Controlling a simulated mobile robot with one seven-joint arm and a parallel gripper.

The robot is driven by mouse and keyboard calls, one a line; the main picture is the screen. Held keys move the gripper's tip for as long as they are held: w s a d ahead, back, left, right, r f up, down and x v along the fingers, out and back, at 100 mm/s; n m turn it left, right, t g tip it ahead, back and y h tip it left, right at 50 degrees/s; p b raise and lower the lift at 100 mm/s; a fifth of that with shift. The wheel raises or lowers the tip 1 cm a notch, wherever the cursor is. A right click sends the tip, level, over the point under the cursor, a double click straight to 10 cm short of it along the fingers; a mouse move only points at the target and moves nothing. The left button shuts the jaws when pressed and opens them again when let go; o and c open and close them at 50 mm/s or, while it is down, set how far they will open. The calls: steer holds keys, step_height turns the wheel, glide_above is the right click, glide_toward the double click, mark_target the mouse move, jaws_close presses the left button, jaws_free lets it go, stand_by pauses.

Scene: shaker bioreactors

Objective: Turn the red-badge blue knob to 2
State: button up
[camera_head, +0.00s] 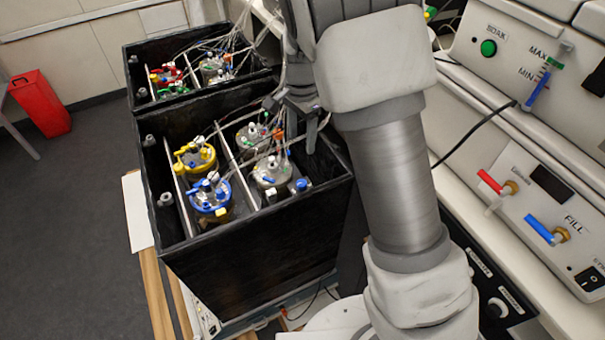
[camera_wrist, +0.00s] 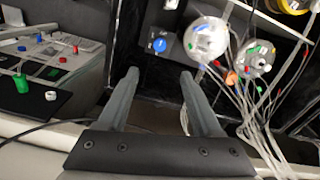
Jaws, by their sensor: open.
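A round blue knob (camera_wrist: 159,44) sits on a small dark plate in the wrist view, just beyond my fingertips and between their lines. In the head view a small blue knob (camera_head: 301,185) shows at the near right corner of the front black box, beside a vessel. I cannot make out a red badge or the numbers around the knob, so its setting is unclear. My gripper (camera_wrist: 160,76) is open and empty, with its two grey fingers apart and clear of the knob. In the head view my gripper (camera_head: 309,122) is partly hidden by my arm, over the box's right side.
The front black box (camera_head: 255,250) holds several lidded vessels with tubes; cables run close to my gripper. A second black box (camera_head: 155,50) stands behind. A white equipment panel (camera_head: 510,150) with red and blue taps stands at right. A red bin (camera_head: 40,103) stands on the floor at left.

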mark_target(302, 182)
step_height(302, 182, down, 16)
steer(key=shift+f+b, duration=0.1)
steer(key=shift+b, duration=1)
jaws_close()
